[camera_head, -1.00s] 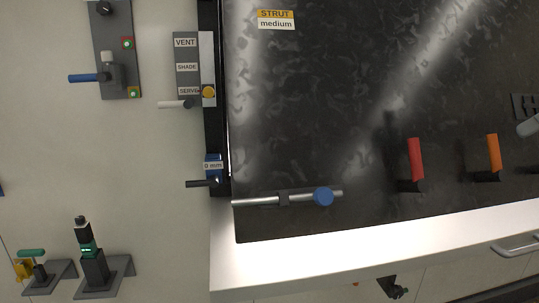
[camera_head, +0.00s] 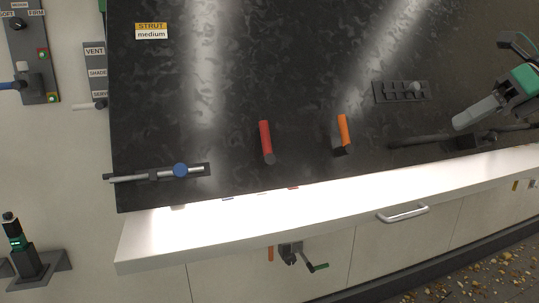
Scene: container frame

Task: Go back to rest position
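My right gripper (camera_head: 480,112) comes in from the right edge, over the right part of the black panel (camera_head: 230,110). It has grey fingers and a dark body with green parts. I see nothing held in it, but whether its fingers are apart is unclear from this angle. My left gripper is not in view.
On the panel are a red handle (camera_head: 266,139), an orange handle (camera_head: 343,131), a rod with a blue knob (camera_head: 180,170) and a slotted plate (camera_head: 389,93). A green-lit device (camera_head: 17,243) stands lower left.

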